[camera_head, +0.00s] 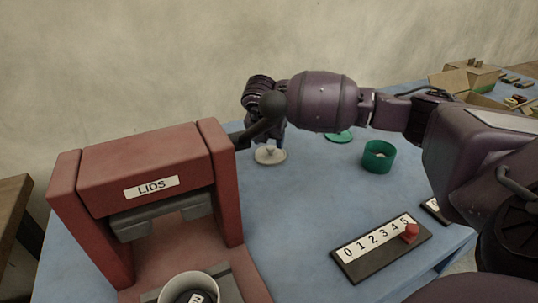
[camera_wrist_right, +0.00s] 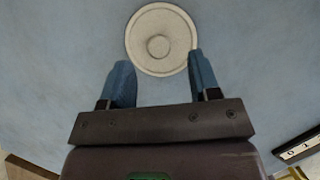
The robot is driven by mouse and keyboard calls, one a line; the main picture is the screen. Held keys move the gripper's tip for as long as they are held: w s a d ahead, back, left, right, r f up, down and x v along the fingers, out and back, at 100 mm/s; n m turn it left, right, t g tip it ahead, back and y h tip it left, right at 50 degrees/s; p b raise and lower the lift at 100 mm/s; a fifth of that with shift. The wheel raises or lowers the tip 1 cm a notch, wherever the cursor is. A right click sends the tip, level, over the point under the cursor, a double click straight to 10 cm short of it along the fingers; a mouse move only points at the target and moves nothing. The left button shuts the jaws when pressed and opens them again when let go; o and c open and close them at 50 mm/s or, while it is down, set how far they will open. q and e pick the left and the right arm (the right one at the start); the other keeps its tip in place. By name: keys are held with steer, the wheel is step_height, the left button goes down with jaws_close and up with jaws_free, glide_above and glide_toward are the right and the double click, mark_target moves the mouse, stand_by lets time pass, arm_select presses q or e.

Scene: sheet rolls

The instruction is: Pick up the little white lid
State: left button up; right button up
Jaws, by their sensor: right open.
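The little white lid (camera_head: 270,156) is a round disc with a knob in its middle, lying on the blue table behind the red press. In the right wrist view the lid (camera_wrist_right: 161,39) lies just beyond the fingertips. My right gripper (camera_wrist_right: 160,72) is open and empty, its two blue fingers pointing toward the lid's near edge, one on each side. In the head view my right wrist hangs right above the lid and hides the fingers. My left gripper does not show.
The red press (camera_head: 144,165) marked LIDS stands at the left, with a white cup (camera_head: 186,285) in it. A green container (camera_head: 378,157) and green lid (camera_head: 340,136) are to the right. A number board (camera_head: 380,247) lies in front. An open cardboard box (camera_head: 470,75) stands at the back right.

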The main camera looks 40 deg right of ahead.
mark_target(270, 147)
steer(key=b+x, duration=0.1)
steer(key=x, duration=0.3)
steer(key=shift+w+a, duration=0.1)
steer(key=shift+r, duration=0.15)
steer(key=shift+c, duration=0.3)
steer(key=c, duration=1)
steer(key=shift+o, duration=0.2)
